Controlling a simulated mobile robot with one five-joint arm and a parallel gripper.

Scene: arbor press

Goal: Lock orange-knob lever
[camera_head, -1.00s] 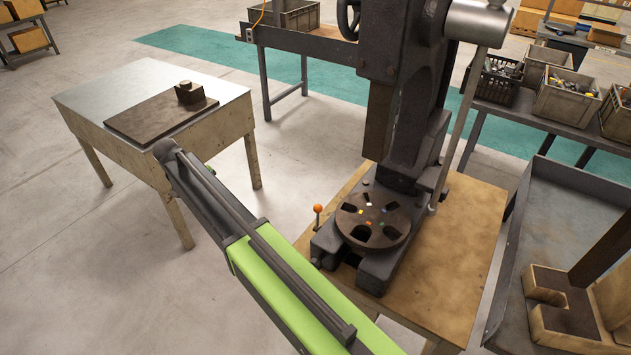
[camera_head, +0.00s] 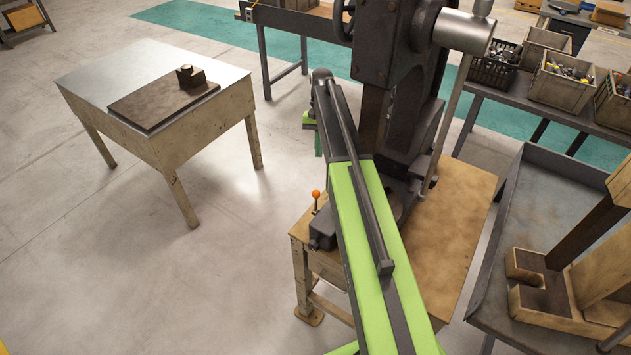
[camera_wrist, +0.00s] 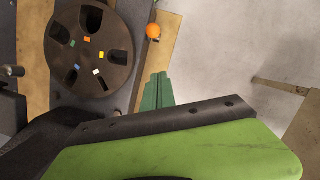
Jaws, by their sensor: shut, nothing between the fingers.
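The orange knob (camera_head: 316,193) sits on top of a short, thin lever at the left front of the press base. In the wrist view the orange knob (camera_wrist: 153,31) is beside the round slotted plate (camera_wrist: 92,50). My gripper's green fingers (camera_wrist: 158,76) are shut and empty. They lie below the knob in that picture, apart from it. In the head view my arm reaches up past the press, and its green end hangs to the left of the press column (camera_head: 373,117). My arm hides the round plate and part of the base there. The lever's lower end is hard to make out.
The press stands on a wooden table (camera_head: 455,240). A metal-topped table (camera_head: 110,70) with a dark board (camera_head: 145,110) stands at the left. A grey tray cart (camera_head: 545,190) with wooden blocks is at the right. Open floor lies between the left table and the press.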

